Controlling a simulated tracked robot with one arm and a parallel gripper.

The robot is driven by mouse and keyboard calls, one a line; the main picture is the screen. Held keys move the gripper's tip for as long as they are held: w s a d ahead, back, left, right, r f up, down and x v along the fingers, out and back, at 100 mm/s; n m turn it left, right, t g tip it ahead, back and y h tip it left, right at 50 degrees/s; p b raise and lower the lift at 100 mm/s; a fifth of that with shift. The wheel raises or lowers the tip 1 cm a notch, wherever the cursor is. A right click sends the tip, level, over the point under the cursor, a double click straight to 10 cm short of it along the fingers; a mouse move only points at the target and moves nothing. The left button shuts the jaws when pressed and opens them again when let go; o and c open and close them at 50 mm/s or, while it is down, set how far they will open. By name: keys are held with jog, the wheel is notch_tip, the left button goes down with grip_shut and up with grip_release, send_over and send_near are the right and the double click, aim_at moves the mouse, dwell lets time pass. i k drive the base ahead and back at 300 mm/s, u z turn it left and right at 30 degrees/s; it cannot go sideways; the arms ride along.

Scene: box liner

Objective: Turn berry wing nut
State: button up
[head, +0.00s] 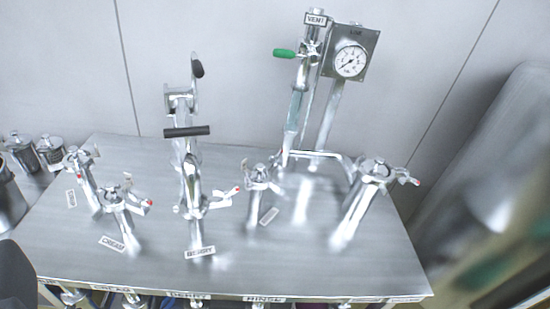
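The berry pipe (191,228) is a shiny metal riser above a label reading BERRY (200,252), left of the middle of the steel table. A clamp rings the pipe partway up. Its berry wing nut (224,198) sticks out to the right and has a red mark near its tip. The exact angle of its wings is too small to tell. I cannot make out my gripper's fingers in this view, and nothing is seen touching the wing nut.
Metal risers with similar clamps stand at the cream label (112,243), the far left, and right of berry. A black handle (187,131) sits above the berry clamp. A green-handled vent valve (284,53) and a gauge (350,61) stand behind. The table's front middle (300,275) is clear.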

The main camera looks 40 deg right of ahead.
aim_at(226, 195)
jog(key=z, duration=0.55)
jog(key=i, duration=1)
jog(key=z, duration=0.5)
jog(key=k, duration=0.75)
jog(key=z, duration=0.15)
jog(key=i, duration=0.8)
jog(key=u, duration=0.05)
